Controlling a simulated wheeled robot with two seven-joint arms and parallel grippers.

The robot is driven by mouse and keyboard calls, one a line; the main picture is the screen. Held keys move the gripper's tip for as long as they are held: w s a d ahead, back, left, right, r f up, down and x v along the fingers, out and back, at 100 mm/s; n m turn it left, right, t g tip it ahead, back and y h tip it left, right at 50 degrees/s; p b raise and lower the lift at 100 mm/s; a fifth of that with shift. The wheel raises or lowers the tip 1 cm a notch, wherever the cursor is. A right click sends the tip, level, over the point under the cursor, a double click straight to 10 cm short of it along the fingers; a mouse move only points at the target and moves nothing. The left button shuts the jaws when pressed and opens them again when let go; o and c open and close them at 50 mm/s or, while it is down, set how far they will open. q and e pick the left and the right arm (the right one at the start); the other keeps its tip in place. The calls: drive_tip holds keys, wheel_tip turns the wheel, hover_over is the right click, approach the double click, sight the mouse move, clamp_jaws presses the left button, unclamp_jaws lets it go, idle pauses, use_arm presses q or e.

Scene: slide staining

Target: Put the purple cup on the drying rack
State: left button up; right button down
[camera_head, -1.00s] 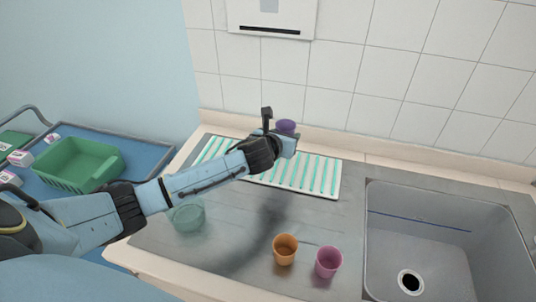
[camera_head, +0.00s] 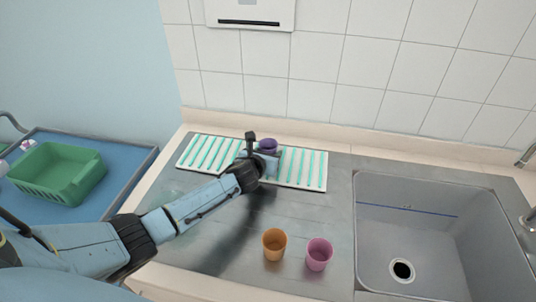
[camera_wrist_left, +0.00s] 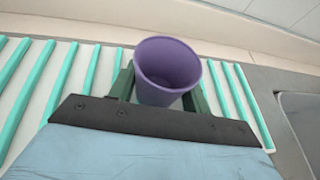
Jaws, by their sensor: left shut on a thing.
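The purple cup (camera_head: 268,145) is over the middle of the drying rack in the head view, partly hidden by my left gripper (camera_head: 266,154). In the left wrist view the purple cup (camera_wrist_left: 167,70) is upright with its open top showing, between the two fingers of my left gripper (camera_wrist_left: 160,88), which is shut on it. The drying rack (camera_head: 310,183) is a white board with turquoise ribs along the back of the counter. It also shows under the gripper in the left wrist view (camera_wrist_left: 28,92). I cannot tell whether the cup's base touches the ribs. My right gripper is out of view.
An orange cup (camera_head: 274,244) and a pink cup (camera_head: 318,254) stand on the front of the grey counter. A sink (camera_head: 440,235) is at the right. A green basket (camera_head: 58,178) sits on a blue trolley (camera_head: 130,165) at the left. The tiled wall is behind.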

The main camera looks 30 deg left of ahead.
use_arm(q)
drive_tip(key=o, duration=0.6)
drive_tip(key=shift+f, duration=0.15)
drive_tip(key=shift+c, duration=0.2)
drive_tip(key=o, duration=0.5)
drive_tip(key=shift+c, duration=0.2)
drive_tip(key=shift+r, duration=0.2)
drive_tip(key=shift+s+r, duration=0.1)
drive_tip(key=shift+s, duration=0.1)
drive_tip(key=p+v, duration=0.2)
drive_tip(key=v, duration=0.9)
drive_tip(key=shift+s+r, duration=0.1)
drive_tip(key=shift+s, duration=0.2)
